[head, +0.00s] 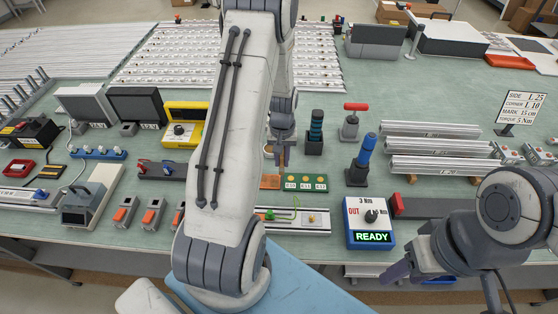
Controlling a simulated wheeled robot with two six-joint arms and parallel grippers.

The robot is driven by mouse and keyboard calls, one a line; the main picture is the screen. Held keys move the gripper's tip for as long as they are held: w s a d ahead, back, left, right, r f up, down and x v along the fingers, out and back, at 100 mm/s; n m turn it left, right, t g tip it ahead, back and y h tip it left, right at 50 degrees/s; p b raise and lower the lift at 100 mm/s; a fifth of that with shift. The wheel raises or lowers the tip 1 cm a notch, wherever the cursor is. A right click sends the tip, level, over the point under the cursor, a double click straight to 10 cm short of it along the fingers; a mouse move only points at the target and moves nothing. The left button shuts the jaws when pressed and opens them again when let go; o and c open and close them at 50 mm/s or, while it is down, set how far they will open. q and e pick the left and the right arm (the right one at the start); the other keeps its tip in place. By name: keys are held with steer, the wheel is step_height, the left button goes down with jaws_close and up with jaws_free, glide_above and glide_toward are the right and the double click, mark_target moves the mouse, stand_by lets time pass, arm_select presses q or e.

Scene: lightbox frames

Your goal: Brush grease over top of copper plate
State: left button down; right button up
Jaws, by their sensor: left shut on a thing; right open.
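A small copper-coloured plate (270,181) lies on the bench in the middle, just left of a green board with labelled pads. My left gripper (282,157) is over the bench just behind and above the plate, pointing down. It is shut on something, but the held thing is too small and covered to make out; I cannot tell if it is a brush. Whether it touches the plate is unclear. My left arm hides part of the bench left of the plate. My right gripper (410,272) is open and empty-looking at the bench's front edge, lower right.
The green board (304,183) adjoins the plate. A blue READY box (370,222) stands at the front. A blue-handled tool (361,160), a dark-blue one (315,135) and a red-handled one (352,122) stand right of my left gripper. Aluminium profiles (440,147) lie further right.

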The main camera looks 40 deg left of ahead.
arm_select(q)
steer(key=shift+w+r+p, duration=0.15)
steer(key=shift+r+p, duration=0.4)
steer(key=shift+r, duration=0.35)
steer(key=shift+r+p, duration=1.35)
steer(key=shift+r, duration=0.35)
